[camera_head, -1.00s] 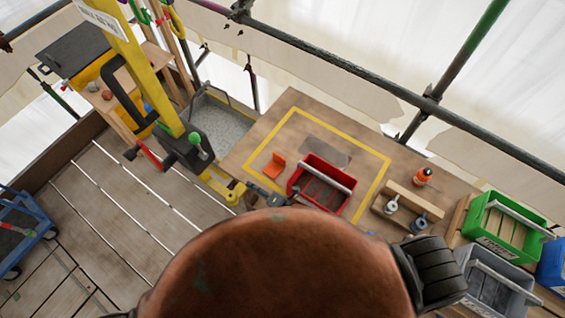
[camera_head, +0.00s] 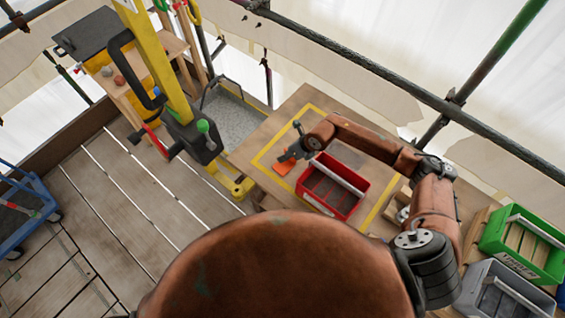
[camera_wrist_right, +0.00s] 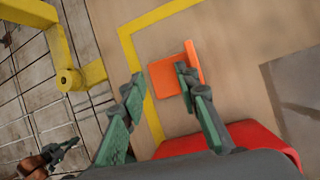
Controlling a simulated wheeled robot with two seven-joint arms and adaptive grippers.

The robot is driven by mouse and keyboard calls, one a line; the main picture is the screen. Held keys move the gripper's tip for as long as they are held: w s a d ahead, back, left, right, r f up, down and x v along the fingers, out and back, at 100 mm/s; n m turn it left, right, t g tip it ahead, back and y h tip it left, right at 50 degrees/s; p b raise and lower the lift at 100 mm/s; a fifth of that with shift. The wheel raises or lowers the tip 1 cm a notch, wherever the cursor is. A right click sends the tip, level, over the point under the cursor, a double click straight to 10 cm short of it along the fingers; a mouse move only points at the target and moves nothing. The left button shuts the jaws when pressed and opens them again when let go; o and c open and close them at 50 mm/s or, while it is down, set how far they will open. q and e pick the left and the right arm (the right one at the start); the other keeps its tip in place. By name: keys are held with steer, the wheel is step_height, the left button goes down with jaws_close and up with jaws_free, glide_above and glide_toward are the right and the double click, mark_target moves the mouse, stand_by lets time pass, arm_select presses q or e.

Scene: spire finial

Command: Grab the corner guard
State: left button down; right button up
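The orange corner guard (camera_head: 284,167) lies on the wooden table inside the yellow taped outline, left of the red crate. In the right wrist view the guard (camera_wrist_right: 166,78) shows a flat face and a raised flange on its right side. My right gripper (camera_head: 291,145) is over the guard, with its arm reaching in from the right. In the wrist view its fingers (camera_wrist_right: 159,77) are apart with nothing held between them; the right finger overlaps the guard near its flange. What seems to be my left gripper (camera_wrist_right: 62,150) shows small at the lower left; its fingers are unclear.
The red crate (camera_head: 352,207) stands close beside the guard. A green crate (camera_head: 495,250) and a grey crate (camera_head: 478,300) are at the right. A yellow post (camera_head: 160,65) rises left of the table. Scaffold tubes run behind.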

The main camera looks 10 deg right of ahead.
mark_target(282, 169)
steer(key=shift+n+h, duration=0.5)
steer(key=shift+h, duration=0.4)
steer(key=d, duration=0.4)
steer(key=shift+w, duration=0.15)
steer(key=shift+b+x, duration=0.9)
steer(key=shift+x, duration=0.25)
steer(key=b+x, duration=0.4)
steer(key=x, duration=0.1)
steer(key=shift+w, duration=0.35)
steer(key=shift+r, duration=0.15)
steer(key=shift+d, duration=0.1)
jaws_close()
